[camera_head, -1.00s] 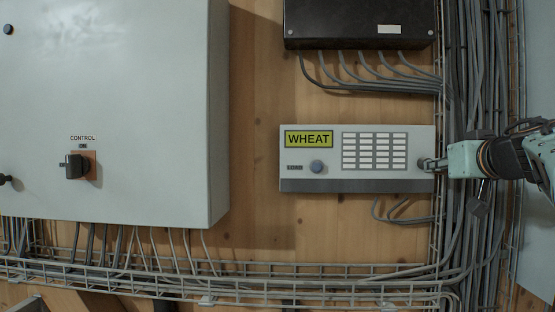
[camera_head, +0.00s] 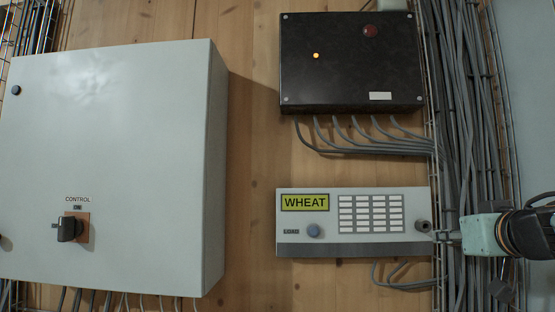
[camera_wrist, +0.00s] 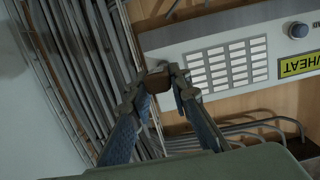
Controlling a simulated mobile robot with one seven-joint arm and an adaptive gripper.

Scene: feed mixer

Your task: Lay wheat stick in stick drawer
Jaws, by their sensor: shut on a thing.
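The grey panel (camera_head: 354,221) labelled WHEAT is fixed to the wooden wall, with a dark round socket (camera_head: 423,226) at its right end. My gripper (camera_head: 445,236) is just right of and slightly below the socket. In the wrist view my gripper (camera_wrist: 163,84) is shut on a small dark brown block (camera_wrist: 158,80), which appears to be the wheat stick. The block is near the panel's end; whether it touches the panel I cannot tell. In the head view the stick is too small to make out. No stick drawer shows in either view.
A large grey control cabinet (camera_head: 110,165) with a rotary switch (camera_head: 69,228) stands at the left. A black box (camera_head: 350,62) with an orange light hangs above the panel. Bundled cables (camera_head: 470,120) on a wire tray run close behind my gripper.

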